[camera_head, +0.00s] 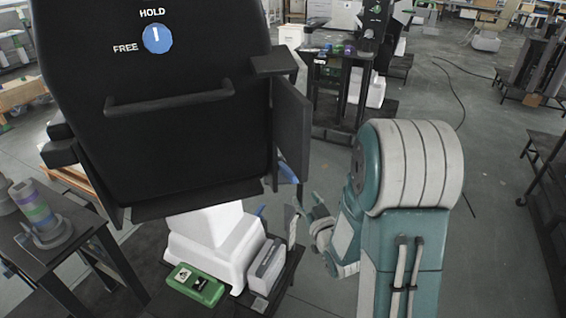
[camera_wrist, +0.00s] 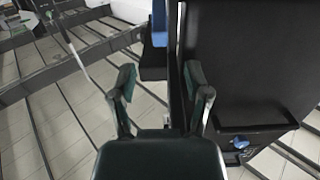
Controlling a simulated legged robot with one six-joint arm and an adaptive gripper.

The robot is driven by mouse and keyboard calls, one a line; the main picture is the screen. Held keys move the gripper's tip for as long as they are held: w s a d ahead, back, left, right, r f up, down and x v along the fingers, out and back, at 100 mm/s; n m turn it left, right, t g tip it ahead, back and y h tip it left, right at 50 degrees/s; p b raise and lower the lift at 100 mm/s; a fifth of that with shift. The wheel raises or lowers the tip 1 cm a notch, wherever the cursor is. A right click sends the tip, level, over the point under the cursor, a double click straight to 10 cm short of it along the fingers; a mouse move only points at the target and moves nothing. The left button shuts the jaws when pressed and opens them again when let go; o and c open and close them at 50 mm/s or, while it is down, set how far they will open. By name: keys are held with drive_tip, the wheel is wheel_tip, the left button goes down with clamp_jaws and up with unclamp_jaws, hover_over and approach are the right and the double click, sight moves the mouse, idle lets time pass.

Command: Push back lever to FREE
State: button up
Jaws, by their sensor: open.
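A black machine head in the head camera view carries a blue dial (camera_head: 157,39) with a white mark pointing up at the word HOLD; FREE is printed to its left. A blue part (camera_head: 288,172), possibly the lever, shows partly behind the black side panel (camera_head: 291,128). In the wrist view a blue bar (camera_wrist: 159,24) stands upright beyond and between my fingers; I cannot tell if it is the same part. My gripper (camera_head: 316,210) is low to the right of the machine. In the wrist view my gripper (camera_wrist: 160,82) is open, with its right finger close to a dark panel edge.
A black handle bar (camera_head: 170,101) crosses the machine's face. A white pedestal (camera_head: 215,243), a green box (camera_head: 195,284) and a grey box (camera_head: 267,264) stand below. A dark bench (camera_head: 45,240) is at left. Open grey floor lies to the right of my arm.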

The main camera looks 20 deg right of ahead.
sight(288, 169)
drive_tip(key=w, duration=1.1)
drive_tip(key=shift+w+a, duration=0.15)
drive_tip(key=shift+w, duration=0.2)
clamp_jaws()
